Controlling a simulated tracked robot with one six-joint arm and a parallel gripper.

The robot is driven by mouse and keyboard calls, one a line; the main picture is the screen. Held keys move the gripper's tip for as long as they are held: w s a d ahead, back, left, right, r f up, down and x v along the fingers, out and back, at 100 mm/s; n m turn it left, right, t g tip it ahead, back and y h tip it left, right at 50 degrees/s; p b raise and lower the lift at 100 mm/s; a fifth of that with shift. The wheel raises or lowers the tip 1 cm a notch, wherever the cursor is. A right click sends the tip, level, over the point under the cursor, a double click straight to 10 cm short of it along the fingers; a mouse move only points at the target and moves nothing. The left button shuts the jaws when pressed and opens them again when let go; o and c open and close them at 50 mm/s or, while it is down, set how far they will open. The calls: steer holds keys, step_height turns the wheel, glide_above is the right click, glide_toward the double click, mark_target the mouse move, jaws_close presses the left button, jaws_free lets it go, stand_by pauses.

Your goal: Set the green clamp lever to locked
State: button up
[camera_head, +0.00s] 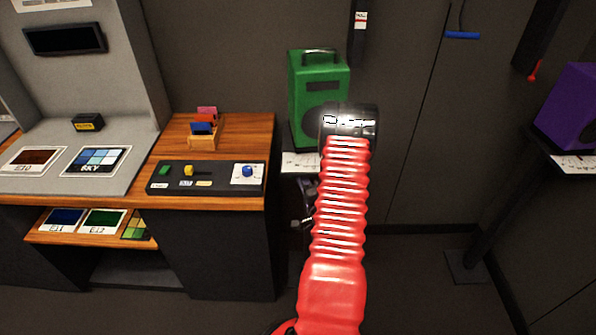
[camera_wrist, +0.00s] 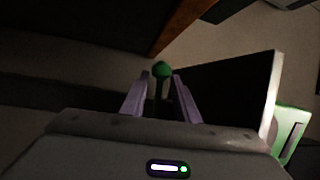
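The green clamp lever shows in the wrist view as a round green knob (camera_wrist: 162,69) on a thin dark stem. My gripper (camera_wrist: 161,80) has two pale purple fingers, spread apart. The knob stands between or just beyond the fingertips, with a gap visible on both sides of the stem; its exact depth is hard to tell. Nothing is gripped. In the head view my red arm and its dark joint cover the area under the shelf, and I cannot make out the lever there.
A green box with a handle (camera_head: 318,85) stands on a small shelf behind my arm. Left is a wooden desk (camera_head: 220,122) with a dark control panel (camera_head: 210,182). A purple box (camera_head: 575,110) is at right. In the wrist view, a dark pale-edged panel (camera_wrist: 235,98) is right of the fingers.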

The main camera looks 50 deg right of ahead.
steer(key=v, duration=1.3)
steer(key=shift+s+f, duration=0.1)
steer(key=shift+f, duration=0.05)
